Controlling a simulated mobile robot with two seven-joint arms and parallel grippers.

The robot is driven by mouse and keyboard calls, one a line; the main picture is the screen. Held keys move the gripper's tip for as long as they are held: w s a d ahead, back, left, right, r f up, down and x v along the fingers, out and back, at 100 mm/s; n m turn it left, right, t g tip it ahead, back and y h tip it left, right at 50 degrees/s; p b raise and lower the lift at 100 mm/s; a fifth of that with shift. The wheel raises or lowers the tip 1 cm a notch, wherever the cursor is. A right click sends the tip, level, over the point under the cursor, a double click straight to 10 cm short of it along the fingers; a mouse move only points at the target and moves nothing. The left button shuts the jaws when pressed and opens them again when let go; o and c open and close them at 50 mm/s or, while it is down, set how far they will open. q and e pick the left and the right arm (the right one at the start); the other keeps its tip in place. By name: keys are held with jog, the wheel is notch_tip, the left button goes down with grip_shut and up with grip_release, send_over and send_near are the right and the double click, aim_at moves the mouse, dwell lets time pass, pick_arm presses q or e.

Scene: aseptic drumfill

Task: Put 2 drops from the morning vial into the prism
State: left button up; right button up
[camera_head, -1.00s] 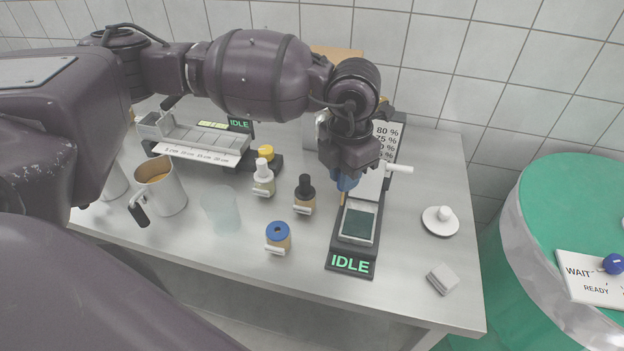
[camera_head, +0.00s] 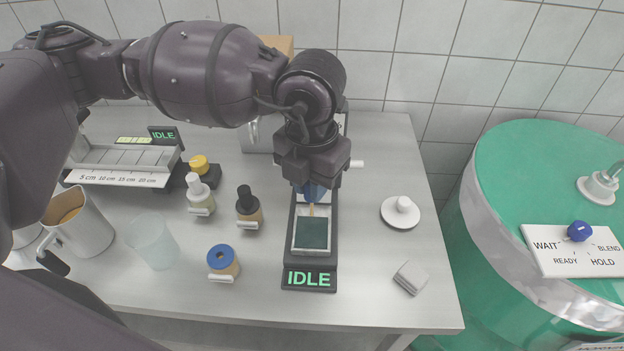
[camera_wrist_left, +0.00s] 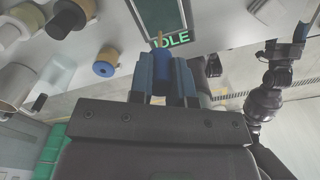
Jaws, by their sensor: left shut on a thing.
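My left gripper (camera_head: 313,192) is shut on a blue dropper top with a thin tan tip (camera_head: 311,209); the dropper also shows in the left wrist view (camera_wrist_left: 161,62). It points down over the far end of the dark prism (camera_head: 311,234), set in a black instrument reading IDLE (camera_head: 309,279). I cannot tell whether the tip touches. A tan vial with a blue collar and dark opening (camera_head: 223,262) stands to the left; its label is unreadable. My right gripper (camera_wrist_left: 301,30) seems to show at the right of the left wrist view, small and unclear.
A white-capped bottle (camera_head: 199,196) and black-capped bottle (camera_head: 248,207) stand left of the instrument. A clear cup (camera_head: 151,243) and metal jug (camera_head: 88,232) are farther left. A white knobbed lid (camera_head: 401,212) and grey pad (camera_head: 411,278) lie right, with free table around them.

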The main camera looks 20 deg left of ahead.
jog(key=shift+r, duration=0.1)
pick_arm(q)
jog(key=shift+f+b, duration=0.55)
jog(key=shift+f, duration=1)
jog(key=shift+f+b, duration=0.3)
jog(key=shift+f, duration=0.05)
pick_arm(e)
jog(key=shift+w+a+f, duration=0.15)
jog(key=shift+w+f, duration=0.2)
jog(key=shift+f, duration=0.15)
pick_arm(q)
jog(key=shift+f, duration=0.1)
